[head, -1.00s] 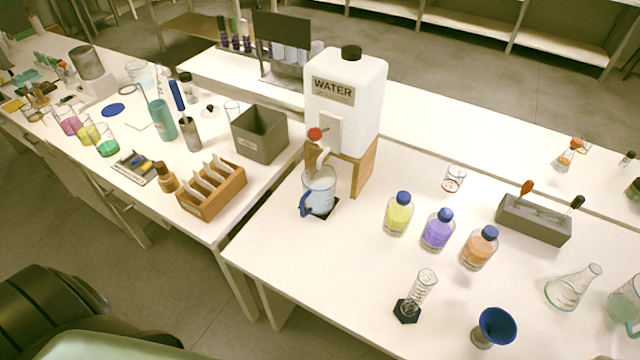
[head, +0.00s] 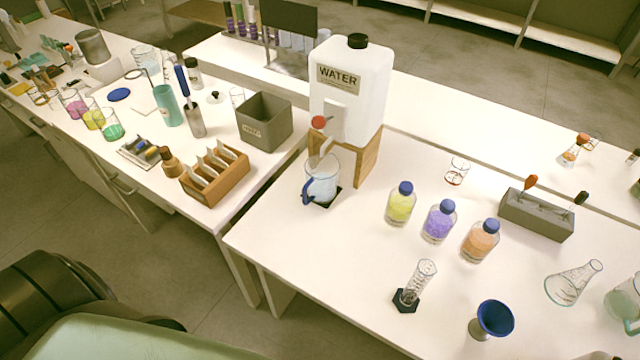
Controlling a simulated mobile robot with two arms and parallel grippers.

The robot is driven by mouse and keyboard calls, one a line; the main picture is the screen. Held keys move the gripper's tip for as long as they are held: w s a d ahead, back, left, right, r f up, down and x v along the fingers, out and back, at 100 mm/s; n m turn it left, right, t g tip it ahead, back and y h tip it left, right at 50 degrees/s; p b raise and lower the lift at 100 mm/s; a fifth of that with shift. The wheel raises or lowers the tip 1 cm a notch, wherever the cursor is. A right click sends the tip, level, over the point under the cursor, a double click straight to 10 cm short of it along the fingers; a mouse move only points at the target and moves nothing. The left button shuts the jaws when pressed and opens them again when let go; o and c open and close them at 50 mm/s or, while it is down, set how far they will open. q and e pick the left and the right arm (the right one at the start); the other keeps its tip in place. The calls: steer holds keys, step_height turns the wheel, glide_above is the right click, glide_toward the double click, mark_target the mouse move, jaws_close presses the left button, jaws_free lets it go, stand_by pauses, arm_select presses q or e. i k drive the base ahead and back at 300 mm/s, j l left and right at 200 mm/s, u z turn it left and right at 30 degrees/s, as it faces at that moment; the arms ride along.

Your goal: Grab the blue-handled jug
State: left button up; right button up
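The blue-handled jug (head: 322,182) is a clear beaker-like jug that looks partly filled with pale liquid. It stands upright on a small black pad (head: 331,199) under the tap of the white water container (head: 347,88). Its blue handle (head: 308,192) faces left and toward the front of the table. The tap has a red knob (head: 318,122). Neither of my grippers shows in the head view.
Yellow (head: 400,206), purple (head: 438,223) and orange (head: 480,242) bottles stand right of the jug. A graduated cylinder (head: 418,281) and blue funnel (head: 495,318) stand nearer the front. A wooden rack (head: 215,180) and grey bin (head: 264,122) are left. The table left-front is clear.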

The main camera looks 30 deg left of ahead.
mark_target(322, 174)
steer(key=l+u, duration=0.2)
steer(key=l, duration=0.35)
steer(key=k+l+u, duration=0.2)
steer(key=l, duration=0.35)
steer(key=l+u, duration=0.15)
steer(key=l, duration=0.45)
